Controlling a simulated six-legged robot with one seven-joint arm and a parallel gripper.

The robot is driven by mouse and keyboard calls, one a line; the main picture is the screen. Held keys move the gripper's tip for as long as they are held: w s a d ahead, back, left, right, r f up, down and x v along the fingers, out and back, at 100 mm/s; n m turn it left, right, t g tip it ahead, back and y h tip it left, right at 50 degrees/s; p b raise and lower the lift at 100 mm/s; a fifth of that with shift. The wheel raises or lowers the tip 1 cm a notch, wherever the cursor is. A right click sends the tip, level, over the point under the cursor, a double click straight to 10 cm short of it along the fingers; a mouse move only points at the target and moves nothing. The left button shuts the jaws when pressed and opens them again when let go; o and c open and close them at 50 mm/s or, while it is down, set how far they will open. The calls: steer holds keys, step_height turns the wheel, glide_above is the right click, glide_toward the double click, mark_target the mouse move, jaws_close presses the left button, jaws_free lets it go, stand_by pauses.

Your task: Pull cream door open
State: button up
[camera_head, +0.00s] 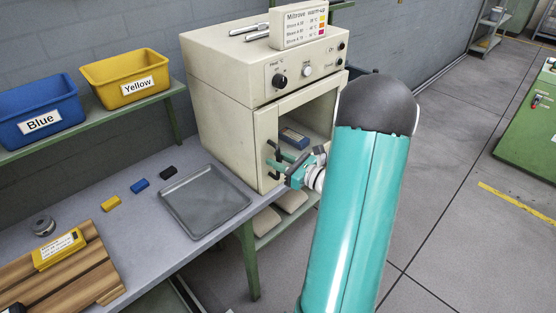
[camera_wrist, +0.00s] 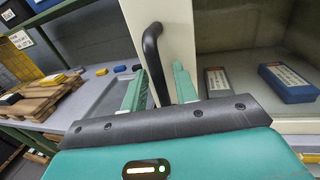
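The cream door (camera_head: 266,130) on the front of the cream oven cabinet stands partly open, with the interior showing to its right. In the wrist view the door (camera_wrist: 180,35) is a pale upright panel with a curved black handle (camera_wrist: 151,48). My gripper (camera_head: 282,161) is at this handle. In the wrist view my gripper (camera_wrist: 158,84) has its two green fingers apart, one on each side of the handle's lower part. Small gaps seem to show beside the handle, so no firm grip is visible. My teal arm hides the cabinet's lower right in the head view.
Inside the cabinet are a blue labelled block (camera_wrist: 289,82) and a grey labelled block (camera_wrist: 217,81). A grey tray (camera_head: 205,198) lies on the bench left of the door. Blue (camera_head: 40,108) and yellow (camera_head: 126,78) bins stand on a shelf.

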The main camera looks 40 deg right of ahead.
steer(key=shift+w, duration=0.2)
jaws_close()
steer(key=shift+s, duration=0.15)
